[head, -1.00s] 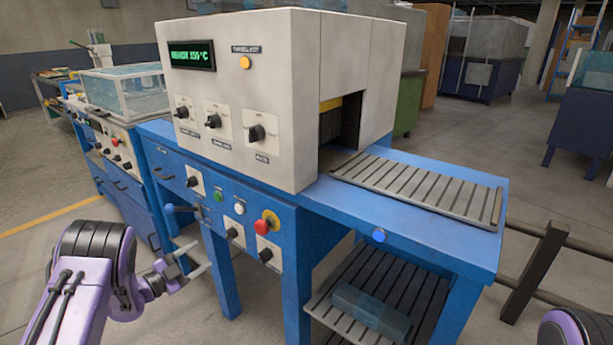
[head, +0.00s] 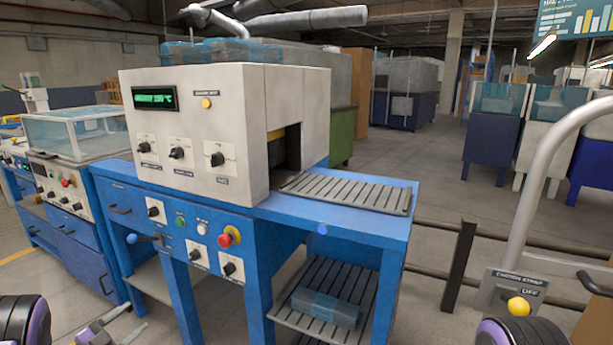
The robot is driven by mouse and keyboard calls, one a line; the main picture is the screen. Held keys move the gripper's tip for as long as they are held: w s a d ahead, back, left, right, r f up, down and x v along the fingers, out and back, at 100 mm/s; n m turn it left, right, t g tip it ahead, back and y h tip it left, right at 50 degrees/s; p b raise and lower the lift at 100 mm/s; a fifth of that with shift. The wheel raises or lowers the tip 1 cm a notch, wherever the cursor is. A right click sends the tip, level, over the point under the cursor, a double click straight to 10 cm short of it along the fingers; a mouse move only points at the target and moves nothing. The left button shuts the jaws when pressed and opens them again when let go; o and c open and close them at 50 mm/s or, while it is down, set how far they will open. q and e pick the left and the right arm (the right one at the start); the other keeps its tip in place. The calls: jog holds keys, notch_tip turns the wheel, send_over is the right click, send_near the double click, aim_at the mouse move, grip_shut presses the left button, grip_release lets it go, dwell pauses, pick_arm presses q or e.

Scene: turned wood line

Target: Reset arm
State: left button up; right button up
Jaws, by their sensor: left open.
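My left arm comes in at the bottom left of the head view. Its gripper (head: 112,328) is open and appears empty, low in front of the blue machine stand, with part of it cut off by the bottom edge. Of my right arm only a purple and black joint shows at the bottom right; its gripper is out of view. The cream tunnel machine (head: 225,135) stands on a blue frame (head: 365,232), with knobs, buttons and a lit green display on its front. The left gripper is apart from it.
A slatted conveyor (head: 345,193) leaves the machine's opening. A translucent blue box (head: 325,308) lies on the lower slatted shelf. A dark post and rails (head: 459,265) stand at right, near a grey frame with a yellow knob (head: 518,306). A clear-covered machine (head: 75,135) stands left.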

pick_arm(q)
jog(key=s+d+f+n+g+y+p, duration=0.45)
jog(key=s+f+n+y, duration=0.6)
jog(key=n, duration=0.55)
jog(key=s+d+r+n+g+p, duration=0.1)
jog(key=s+d+g+p, duration=0.3)
jog(key=s, duration=0.9)
jog(key=s+d+r+n+g+p, duration=0.1)
jog(key=s+d+g+p, duration=0.3)
jog(key=s+d, duration=0.4)
jog(key=s+n+g, duration=0.1)
jog(key=s, duration=0.4)
jog(key=shift+d, duration=0.15)
pick_arm(e)
notch_tip(320, 180, up, 12)
jog(key=shift+w+r, duration=0.15)
jog(key=shift+r, duration=0.05)
pick_arm(q)
jog(key=shift+r+h, duration=0.1)
jog(key=shift+h, duration=0.15)
